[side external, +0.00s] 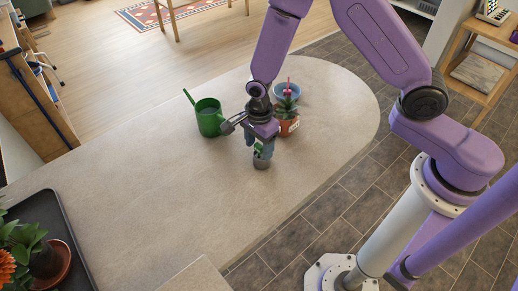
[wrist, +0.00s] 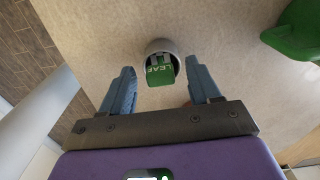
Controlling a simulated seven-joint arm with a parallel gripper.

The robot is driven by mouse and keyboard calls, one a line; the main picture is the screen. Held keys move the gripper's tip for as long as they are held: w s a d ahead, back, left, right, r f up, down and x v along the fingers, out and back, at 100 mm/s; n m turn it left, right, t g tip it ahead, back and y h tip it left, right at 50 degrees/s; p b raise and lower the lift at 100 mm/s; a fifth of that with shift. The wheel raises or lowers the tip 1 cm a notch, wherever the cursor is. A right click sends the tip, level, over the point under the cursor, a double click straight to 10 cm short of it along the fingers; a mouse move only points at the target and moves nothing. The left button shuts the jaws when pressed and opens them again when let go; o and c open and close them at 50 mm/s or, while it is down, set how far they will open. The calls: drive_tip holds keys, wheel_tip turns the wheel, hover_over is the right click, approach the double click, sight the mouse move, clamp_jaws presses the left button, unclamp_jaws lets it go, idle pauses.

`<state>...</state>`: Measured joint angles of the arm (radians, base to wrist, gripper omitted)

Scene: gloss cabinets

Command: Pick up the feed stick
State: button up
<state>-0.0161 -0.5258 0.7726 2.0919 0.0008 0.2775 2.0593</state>
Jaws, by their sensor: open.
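A small green piece lettered "LEAF" (wrist: 160,75), which looks like the feed stick, stands in a round grey cup (wrist: 173,47). In the side view the cup (side external: 262,163) is on the counter below my gripper (side external: 260,148), and a bit of green shows between the fingers. In the wrist view my gripper (wrist: 162,72) is open, with one blue finger on each side of the green piece and gaps at both sides. The lower part of the piece is hidden in the cup.
A green watering can (side external: 209,119) stands left of my gripper. A terracotta pot with a plant (side external: 288,126) and a blue bowl-like pot (side external: 290,93) stand close behind on the right. A dark tray (side external: 60,225) is at front left. The counter's middle is clear.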

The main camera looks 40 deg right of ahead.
drive_tip(key=shift+f, duration=0.3)
drive_tip(key=c, duration=1.1)
wheel_tip(320, 180, up, 9)
drive_tip(key=shift+w+r, duration=0.1)
drive_tip(key=shift+r, duration=0.1)
drive_tip(key=w+d+r+m, duration=0.1)
drive_tip(key=w+d+m, duration=0.2)
drive_tip(key=d, duration=0.5)
drive_tip(key=w+d+r+m, duration=0.2)
drive_tip(key=w+d+m, duration=0.1)
drive_tip(key=w+d, duration=0.2)
drive_tip(key=d, duration=0.2)
drive_tip(key=shift+w+d+r, duration=0.2)
drive_tip(key=shift+d+r, duration=0.1)
drive_tip(key=shift+d, duration=0.05)
